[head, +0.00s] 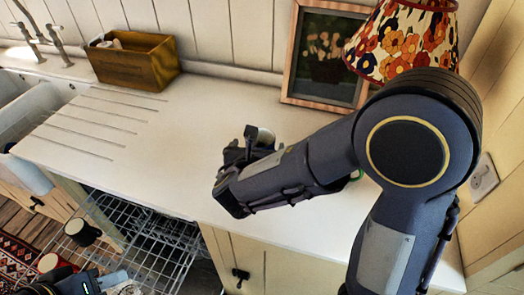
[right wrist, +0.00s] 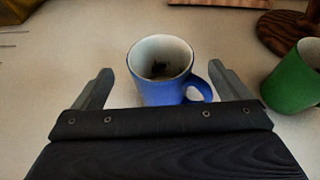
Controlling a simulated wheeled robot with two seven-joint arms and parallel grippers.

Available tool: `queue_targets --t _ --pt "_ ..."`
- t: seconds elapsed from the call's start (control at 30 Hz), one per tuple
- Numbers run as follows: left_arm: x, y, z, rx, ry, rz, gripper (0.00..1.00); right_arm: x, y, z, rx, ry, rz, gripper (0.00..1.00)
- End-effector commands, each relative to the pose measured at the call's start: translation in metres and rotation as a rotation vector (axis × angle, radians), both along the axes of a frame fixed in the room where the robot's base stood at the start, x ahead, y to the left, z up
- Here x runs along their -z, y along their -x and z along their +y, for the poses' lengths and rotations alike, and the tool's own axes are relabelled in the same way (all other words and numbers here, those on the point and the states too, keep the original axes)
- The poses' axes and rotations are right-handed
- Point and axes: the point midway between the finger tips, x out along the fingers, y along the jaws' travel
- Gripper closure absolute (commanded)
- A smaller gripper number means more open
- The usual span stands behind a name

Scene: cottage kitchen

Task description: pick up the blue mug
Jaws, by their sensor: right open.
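The blue mug (right wrist: 163,92) stands upright on the pale counter in the right wrist view, with its handle to the lower right. My right gripper (right wrist: 161,80) is open, one finger on each side of the mug; I see gaps between the fingers and the mug's body. The handle is close to the right finger. In the head view my right gripper (head: 248,150) is low over the counter, and the arm and gripper largely hide the mug. My left gripper (head: 88,284) is at the bottom left of the head view, partly cut off; its jaws are unclear.
A green mug (right wrist: 294,80) stands right of the blue mug, near a dark wooden base (right wrist: 288,32). A wooden box (head: 135,60), a framed picture (head: 323,55) and a floral lampshade (head: 405,40) are at the back. A wire rack (head: 150,240) is below; the counter's left is clear.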

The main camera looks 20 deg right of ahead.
Motion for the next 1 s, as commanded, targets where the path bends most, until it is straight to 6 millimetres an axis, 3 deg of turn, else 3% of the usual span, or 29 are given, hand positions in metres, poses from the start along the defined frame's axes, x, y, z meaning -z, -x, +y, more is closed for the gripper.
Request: queue_targets --t 0.2,0.47,1.0 --pt "-0.003 0.0 0.0 0.0 0.0 0.0 0.64 0.009 -0.022 -0.011 0.002 0.0 0.002 0.04" --pt "-0.002 0.0 0.0 0.0 0.0 0.0 0.64 0.009 -0.024 -0.012 0.001 -0.002 0.0 0.04" --pt "-0.003 0.0 0.0 0.0 0.0 0.0 0.64 0.009 -0.024 -0.012 0.001 -0.002 0.0 0.74"
